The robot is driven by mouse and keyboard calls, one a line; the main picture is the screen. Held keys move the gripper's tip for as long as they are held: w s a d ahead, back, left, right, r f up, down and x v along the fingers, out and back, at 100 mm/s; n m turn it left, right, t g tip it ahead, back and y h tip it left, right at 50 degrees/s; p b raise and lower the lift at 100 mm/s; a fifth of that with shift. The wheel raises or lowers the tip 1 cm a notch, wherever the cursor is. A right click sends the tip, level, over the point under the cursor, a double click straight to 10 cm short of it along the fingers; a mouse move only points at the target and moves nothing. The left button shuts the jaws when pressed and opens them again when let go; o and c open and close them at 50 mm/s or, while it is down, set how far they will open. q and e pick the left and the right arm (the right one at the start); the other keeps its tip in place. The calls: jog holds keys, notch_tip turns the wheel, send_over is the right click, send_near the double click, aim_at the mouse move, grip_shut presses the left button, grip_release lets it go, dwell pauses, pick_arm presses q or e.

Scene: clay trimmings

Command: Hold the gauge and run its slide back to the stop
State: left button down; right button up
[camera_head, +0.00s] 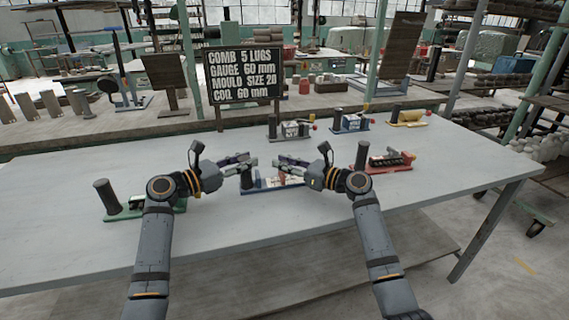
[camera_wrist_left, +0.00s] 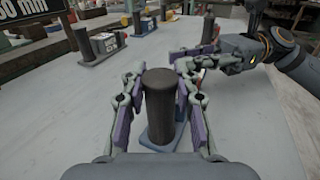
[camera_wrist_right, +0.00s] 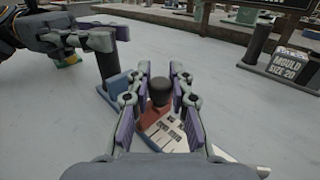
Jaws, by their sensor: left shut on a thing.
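The gauge has a blue base (camera_head: 262,187) with an upright dark post (camera_wrist_left: 160,105) at its left end and a pale marked scale (camera_wrist_right: 170,131). A red slide (camera_wrist_right: 153,119) with a dark round knob (camera_wrist_right: 160,91) sits on it, a little apart from the post. My left gripper (camera_head: 255,162) is shut on the post, one finger on each side. My right gripper (camera_head: 282,162) is open, with its fingers on both sides of the knob and small gaps beside it. In the head view the fingers and wrists partly hide the gauge.
A green device (camera_head: 130,209) with a post stands at left, and a red one (camera_head: 390,161) at right. Grey (camera_head: 290,131), blue (camera_head: 350,123) and yellow (camera_head: 408,119) devices stand at the back. A black sign (camera_head: 242,75) is behind. The front of the table (camera_head: 80,250) is clear.

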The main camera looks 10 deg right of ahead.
grip_shut()
jog(key=shift+s+a, duration=0.15)
jog(key=shift+a, duration=1.6)
jog(key=o, duration=0.8)
grip_release()
jog(key=shift+d, duration=0.1)
